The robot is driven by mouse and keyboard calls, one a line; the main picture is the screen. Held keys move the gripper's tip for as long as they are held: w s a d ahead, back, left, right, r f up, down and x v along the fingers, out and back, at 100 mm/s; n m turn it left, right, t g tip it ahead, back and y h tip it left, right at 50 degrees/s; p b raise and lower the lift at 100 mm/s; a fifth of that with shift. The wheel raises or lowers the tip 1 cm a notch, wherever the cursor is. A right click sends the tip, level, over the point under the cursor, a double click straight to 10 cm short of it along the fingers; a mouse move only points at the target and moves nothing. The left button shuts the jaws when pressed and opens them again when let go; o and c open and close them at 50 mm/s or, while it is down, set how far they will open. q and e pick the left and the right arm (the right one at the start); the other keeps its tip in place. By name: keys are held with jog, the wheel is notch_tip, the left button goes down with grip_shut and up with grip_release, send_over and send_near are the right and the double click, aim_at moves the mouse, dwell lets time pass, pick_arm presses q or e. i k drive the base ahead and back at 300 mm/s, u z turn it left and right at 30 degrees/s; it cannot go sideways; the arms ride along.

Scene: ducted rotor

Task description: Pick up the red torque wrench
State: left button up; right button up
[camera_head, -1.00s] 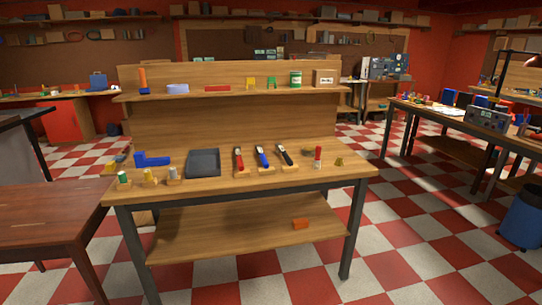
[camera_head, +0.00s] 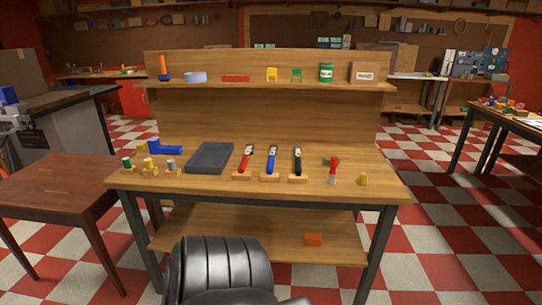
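The red torque wrench (camera_head: 246,159) leans upright in a small wooden holder (camera_head: 243,176) on the workbench (camera_head: 220,185). It is the leftmost of three similar tools. A blue one (camera_head: 272,159) and a black one (camera_head: 297,160) stand to its right in like holders. Neither gripper can be made out in the view.
A dark tray (camera_head: 210,158) lies left of the red wrench. A brown wooden table (camera_head: 60,185) adjoins the bench on the left. Checkered floor lies open at the right.

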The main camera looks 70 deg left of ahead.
aim_at(250, 147)
jog(key=u, duration=0.2)
jog(key=i, duration=0.75)
jog(key=u, duration=1.25)
jog(key=i, duration=0.65)
jog(key=u, duration=0.75)
